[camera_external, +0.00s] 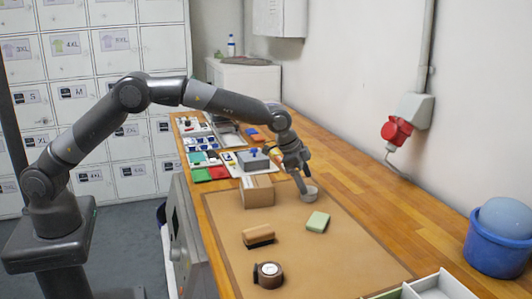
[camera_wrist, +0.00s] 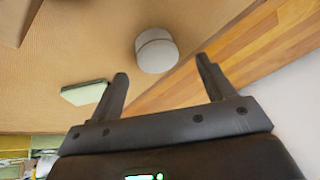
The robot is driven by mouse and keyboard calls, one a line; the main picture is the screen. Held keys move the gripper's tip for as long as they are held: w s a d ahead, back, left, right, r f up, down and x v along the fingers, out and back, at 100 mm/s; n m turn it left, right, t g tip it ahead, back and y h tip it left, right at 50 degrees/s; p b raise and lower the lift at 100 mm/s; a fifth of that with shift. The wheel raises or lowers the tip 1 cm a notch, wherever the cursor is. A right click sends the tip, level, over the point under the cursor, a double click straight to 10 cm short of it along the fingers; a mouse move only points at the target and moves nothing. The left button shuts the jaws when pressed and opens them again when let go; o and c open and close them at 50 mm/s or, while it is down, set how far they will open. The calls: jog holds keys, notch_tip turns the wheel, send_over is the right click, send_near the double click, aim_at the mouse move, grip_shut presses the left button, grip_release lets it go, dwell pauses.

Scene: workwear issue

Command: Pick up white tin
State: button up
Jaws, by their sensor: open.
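The white tin (camera_external: 309,194) is a small round tin standing on the brown mat, close to the mat's right edge. In the wrist view the white tin (camera_wrist: 156,50) lies ahead of and between the two fingers, apart from them. My gripper (camera_external: 301,187) is low above the mat, right beside the tin, and partly covers it in the external view. In the wrist view my gripper (camera_wrist: 162,70) is open with nothing between its fingers.
A green block (camera_external: 317,222) lies near the tin; it also shows in the wrist view (camera_wrist: 84,93). A cardboard box (camera_external: 257,192), a brush (camera_external: 258,236) and a tape roll (camera_external: 268,275) are on the mat (camera_external: 335,264). A blue bucket (camera_external: 497,246) stands right.

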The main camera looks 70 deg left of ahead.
aim_at(308, 188)
jog(key=x, duration=0.4)
jog(key=shift+s, duration=0.2)
jog(key=c, duration=1.1)
